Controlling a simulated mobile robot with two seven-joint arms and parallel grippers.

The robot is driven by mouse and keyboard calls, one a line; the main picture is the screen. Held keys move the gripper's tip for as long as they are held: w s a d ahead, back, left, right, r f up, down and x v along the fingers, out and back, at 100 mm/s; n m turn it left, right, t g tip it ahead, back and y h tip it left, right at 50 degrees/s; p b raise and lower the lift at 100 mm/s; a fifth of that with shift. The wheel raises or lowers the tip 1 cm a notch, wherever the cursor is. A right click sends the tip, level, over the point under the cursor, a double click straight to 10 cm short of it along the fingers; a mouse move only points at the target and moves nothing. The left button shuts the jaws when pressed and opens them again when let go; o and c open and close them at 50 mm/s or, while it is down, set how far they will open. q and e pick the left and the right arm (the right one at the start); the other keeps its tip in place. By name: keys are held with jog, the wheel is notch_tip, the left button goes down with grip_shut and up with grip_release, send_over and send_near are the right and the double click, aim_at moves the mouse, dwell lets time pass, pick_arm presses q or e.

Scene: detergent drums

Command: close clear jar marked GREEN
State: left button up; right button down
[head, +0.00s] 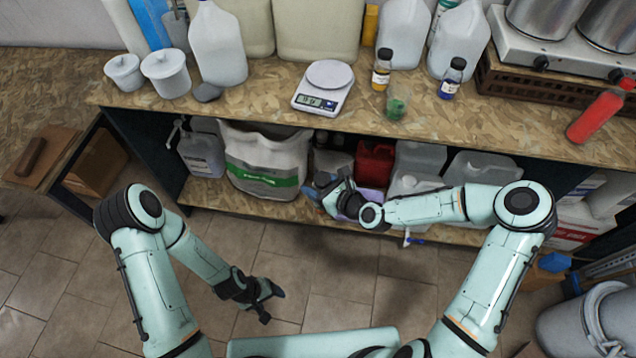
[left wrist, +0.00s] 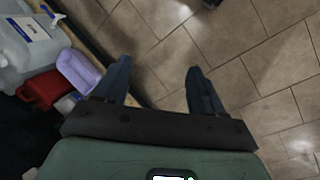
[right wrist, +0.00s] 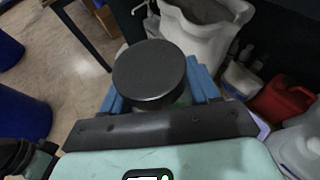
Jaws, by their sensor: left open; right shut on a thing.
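A small clear jar with green contents (head: 397,104) stands on the counter, right of the kitchen scale; no lid shows on it. Its label is too small to read. My right gripper (head: 322,190) is in front of the lower shelf, below and left of the jar. In the right wrist view it is shut on a round black lid (right wrist: 149,76), between its blue fingers. What lies under the lid is mostly hidden. My left gripper (head: 272,300) is open and empty above the tiled floor; its two fingers stand apart in the left wrist view (left wrist: 163,85).
Black-capped jars, one amber (head: 381,70) and one blue (head: 452,80), stand near the green one. The scale (head: 323,86) is to its left, a red bottle (head: 597,115) far right. Counter in front of the jars is clear.

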pick_arm(q)
jog(key=w+d+r+n, duration=0.3)
jog(key=w+r+n, duration=0.3)
jog(key=w+r, duration=1.3)
notch_tip(320, 180, up, 17)
jog(key=m+y, duration=0.4)
send_over(322, 178)
jog(key=shift+r, duration=0.1)
jog(key=shift+f, duration=4.05)
